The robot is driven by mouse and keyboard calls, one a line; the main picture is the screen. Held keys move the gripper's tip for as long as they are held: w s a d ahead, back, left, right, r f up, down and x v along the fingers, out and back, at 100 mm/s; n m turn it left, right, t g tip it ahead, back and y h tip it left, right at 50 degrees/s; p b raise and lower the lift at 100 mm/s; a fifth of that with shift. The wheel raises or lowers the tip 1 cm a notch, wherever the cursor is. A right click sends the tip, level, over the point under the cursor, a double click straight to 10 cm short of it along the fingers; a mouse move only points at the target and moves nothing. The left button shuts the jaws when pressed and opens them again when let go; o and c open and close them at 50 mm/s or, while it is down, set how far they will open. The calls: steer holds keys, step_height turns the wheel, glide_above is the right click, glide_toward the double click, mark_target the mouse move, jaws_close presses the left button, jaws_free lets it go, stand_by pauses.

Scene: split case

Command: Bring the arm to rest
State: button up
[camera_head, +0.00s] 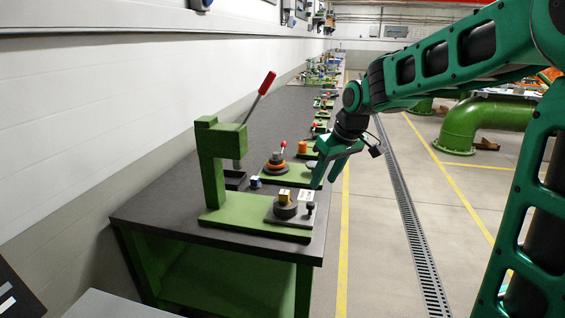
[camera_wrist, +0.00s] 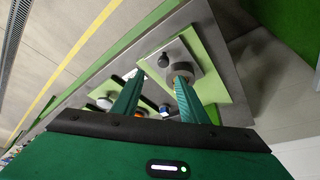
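My gripper (camera_head: 327,172) is in the air above the right edge of the workbench (camera_head: 150,217), at the end of my raised green arm. In the wrist view my gripper (camera_wrist: 160,78) has its two green fingers apart, with nothing held between them. Beyond the fingertips is a grey plate (camera_wrist: 190,45) with a dark round part (camera_wrist: 181,70). In the head view this round part (camera_head: 285,211) carries a small yellow block (camera_head: 285,196). One fingertip overlaps the round part in the wrist view, and I cannot tell the distance.
A green press (camera_head: 210,165) with a red-handled lever (camera_head: 267,83) stands on the bench. Behind it are a small blue block (camera_head: 255,182) and a round fixture (camera_head: 276,164). A white wall is on the left. Open floor (camera_head: 385,260) with a drain grate lies right of the bench.

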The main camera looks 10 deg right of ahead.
steer(key=s+d+f+m+g, duration=0.1)
steer(key=s+d+f+m, duration=0.1)
steer(key=s, duration=0.9)
steer(key=s+d+f+m+g, duration=0.2)
steer(key=s+d+m, duration=0.2)
steer(key=s, duration=0.8)
steer(key=s+d+f+m+g+h, duration=0.1)
steer(key=s+d+m, duration=0.3)
steer(key=s, duration=0.8)
steer(key=shift+s+d+f, duration=0.15)
steer(key=shift+d+f, duration=0.55)
steer(key=shift+d, duration=0.55)
steer(key=shift+w+f, duration=0.25)
steer(key=shift+w, duration=0.45)
